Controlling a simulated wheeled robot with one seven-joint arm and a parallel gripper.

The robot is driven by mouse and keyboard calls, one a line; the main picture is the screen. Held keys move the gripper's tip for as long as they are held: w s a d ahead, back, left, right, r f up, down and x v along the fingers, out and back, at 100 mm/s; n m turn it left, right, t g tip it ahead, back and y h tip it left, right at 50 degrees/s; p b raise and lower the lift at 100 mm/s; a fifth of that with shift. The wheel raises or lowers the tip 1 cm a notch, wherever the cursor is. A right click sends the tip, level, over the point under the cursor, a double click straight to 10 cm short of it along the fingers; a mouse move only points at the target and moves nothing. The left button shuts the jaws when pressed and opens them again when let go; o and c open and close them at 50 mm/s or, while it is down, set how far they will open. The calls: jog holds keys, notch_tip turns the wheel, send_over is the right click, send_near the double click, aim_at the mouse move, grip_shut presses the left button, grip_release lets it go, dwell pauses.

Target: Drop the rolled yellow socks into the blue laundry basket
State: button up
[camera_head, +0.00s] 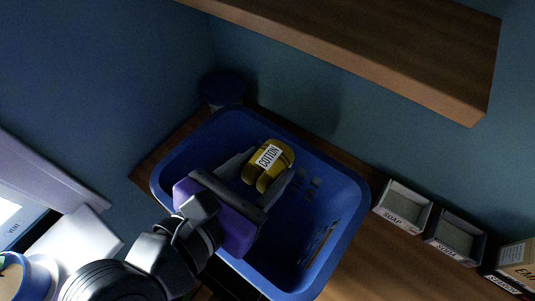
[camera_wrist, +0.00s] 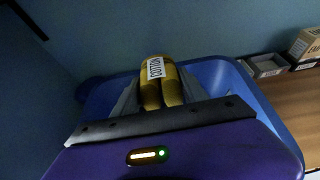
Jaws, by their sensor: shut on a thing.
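The rolled yellow socks (camera_head: 270,164), with a white band marked COTTON, are held between the two fingers of my gripper (camera_head: 266,172). They also show in the wrist view (camera_wrist: 158,84), upright between the grey fingers. My gripper is shut on them. The blue laundry basket (camera_head: 343,241) stands on a wooden surface. In the head view the socks and gripper appear over the basket's opening, towards its back left. In the wrist view the basket (camera_wrist: 282,135) lies below and around the gripper. My gripper hides part of the basket's inside and near rim. The exact height of the socks above the basket floor is unclear.
A wooden shelf (camera_head: 400,50) overhangs at the upper right. A SOAP tray (camera_head: 403,203), another small tray (camera_head: 456,238) and a box (camera_head: 518,262) stand right of the basket. A dark blue round thing (camera_head: 223,88) is behind it. A white appliance (camera_head: 75,240) is at left.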

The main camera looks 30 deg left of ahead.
notch_tip(320, 180, down, 6)
jog(key=b, duration=0.5)
jog(key=shift+r, duration=0.2)
jog(key=shift+r, duration=0.1)
jog(key=o, duration=1.5)
jog(key=shift+c, duration=0.2)
jog(key=shift+s, duration=0.1)
jog(key=v, duration=0.7)
jog(key=shift+s, duration=0.3)
jog(key=shift+r, duration=0.1)
